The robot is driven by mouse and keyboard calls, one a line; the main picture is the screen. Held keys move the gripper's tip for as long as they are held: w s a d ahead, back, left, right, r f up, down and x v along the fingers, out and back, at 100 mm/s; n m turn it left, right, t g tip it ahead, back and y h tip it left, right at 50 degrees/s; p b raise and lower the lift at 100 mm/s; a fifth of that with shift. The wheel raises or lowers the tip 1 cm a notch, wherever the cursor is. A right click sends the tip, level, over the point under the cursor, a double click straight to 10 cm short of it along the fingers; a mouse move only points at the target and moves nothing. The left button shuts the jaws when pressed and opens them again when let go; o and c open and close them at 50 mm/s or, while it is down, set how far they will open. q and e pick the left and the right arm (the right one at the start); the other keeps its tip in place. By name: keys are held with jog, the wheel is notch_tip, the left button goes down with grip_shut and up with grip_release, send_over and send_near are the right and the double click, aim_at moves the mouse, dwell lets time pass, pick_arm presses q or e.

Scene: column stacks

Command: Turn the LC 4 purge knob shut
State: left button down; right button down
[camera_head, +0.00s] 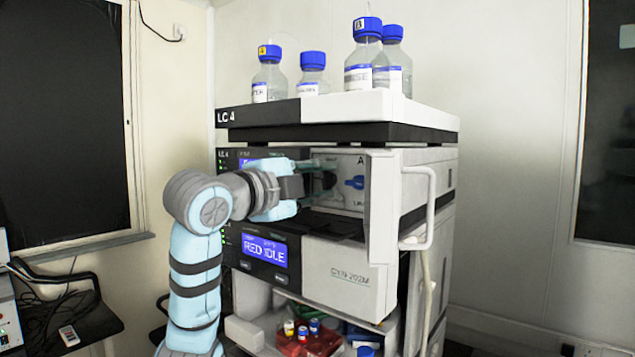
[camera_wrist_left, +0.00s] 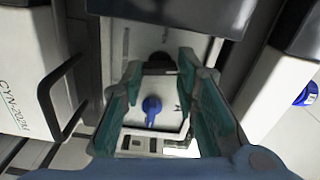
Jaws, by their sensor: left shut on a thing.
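The LC 4 instrument stack (camera_head: 228,117) stands in the middle of the head view, with its pump front open. A dark round knob (camera_head: 329,180), which looks like the purge knob, sits on the light inner panel (camera_head: 350,163). It also shows in the left wrist view (camera_wrist_left: 160,60), partly hidden by a dark part of my gripper. My left gripper (camera_head: 320,180) reaches in from the left, its two fingers on either side of this knob and shut on it. Its teal fingers frame the knob in the wrist view (camera_wrist_left: 159,68). The knob's turn angle cannot be read. My right gripper is not in view.
A blue handle (camera_head: 355,182) is close beside the knob; it shows in the wrist view (camera_wrist_left: 152,106). The open white door (camera_head: 383,208) with its handle (camera_head: 431,205) stands right of the gripper. Several blue-capped bottles (camera_head: 366,65) stand on top. A lower pump (camera_head: 335,275) is below.

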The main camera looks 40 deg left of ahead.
pick_arm(q)
jog(key=shift+r+m, duration=0.2)
jog(key=shift+m, duration=0.8)
jog(key=c, duration=1.7)
grip_release()
jog(key=shift+o, duration=0.9)
jog(key=shift+w+a+f, duration=0.1)
jog(key=shift+w+f, duration=0.05)
jog(key=shift+w, duration=0.05)
jog(key=s, duration=1.1)
jog(key=shift+s, duration=0.4)
jog(key=shift+s, duration=0.1)
